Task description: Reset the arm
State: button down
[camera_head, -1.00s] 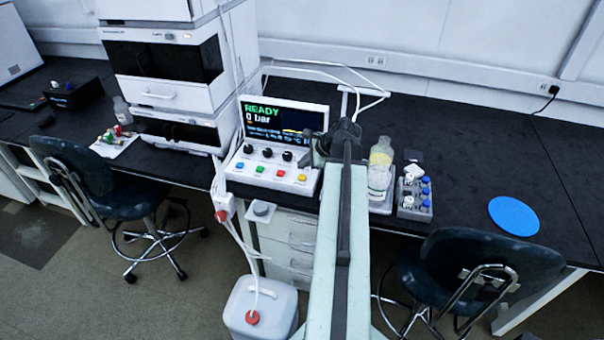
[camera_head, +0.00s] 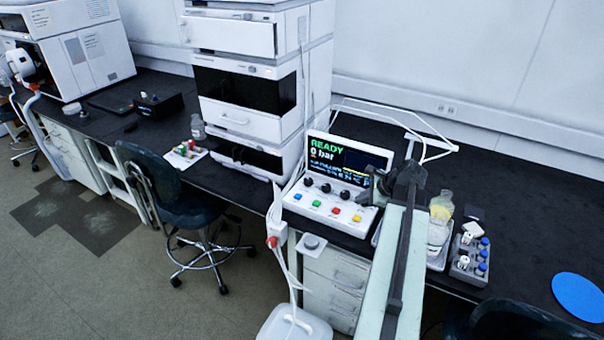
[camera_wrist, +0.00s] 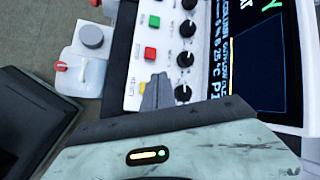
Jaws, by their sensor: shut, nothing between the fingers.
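My arm reaches up from the bottom of the head view, and my dark gripper (camera_head: 372,188) is at its far end, in front of the right part of the control box. In the wrist view my gripper (camera_wrist: 156,92) shows as a grey shape over the front panel of the control box (camera_wrist: 128,88). Its fingers are together with nothing between them. I cannot tell whether it touches the panel. The control box (camera_head: 328,207) has coloured buttons, dark knobs and a screen (camera_head: 345,158) reading READY and 0 bar.
A tall white instrument stack (camera_head: 237,118) stands left of the box. A bottle (camera_head: 440,215), a vial rack (camera_head: 468,262) and a blue disc (camera_head: 580,297) are on the bench to the right. A chair (camera_head: 190,205) and a white container (camera_head: 295,325) stand in front.

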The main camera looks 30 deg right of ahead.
jog(key=w+a+n+g+y, duration=0.1)
jog(key=w+a+n, duration=0.3)
jog(key=a, duration=0.6)
jog(key=w+a+f+n+g+y, duration=0.1)
jog(key=w+a, duration=0.4)
jog(key=a, duration=0.6)
jog(key=w+a+n+g+y, duration=0.1)
jog(key=w+a+n, duration=0.3)
jog(key=a, duration=0.6)
jog(key=s+a+f+n+g+h, duration=0.15)
jog(key=a+n, duration=0.45)
jog(key=a, duration=0.8)
jog(key=s+f+n+g+h, duration=0.2)
jog(key=s+n, duration=0.4)
jog(key=n, duration=0.4)
jog(key=shift+s+d+g, duration=0.15)
jog(key=shift+s+g, duration=0.05)
jog(key=shift+g, duration=0.25)
jog(key=shift+h, duration=0.25)
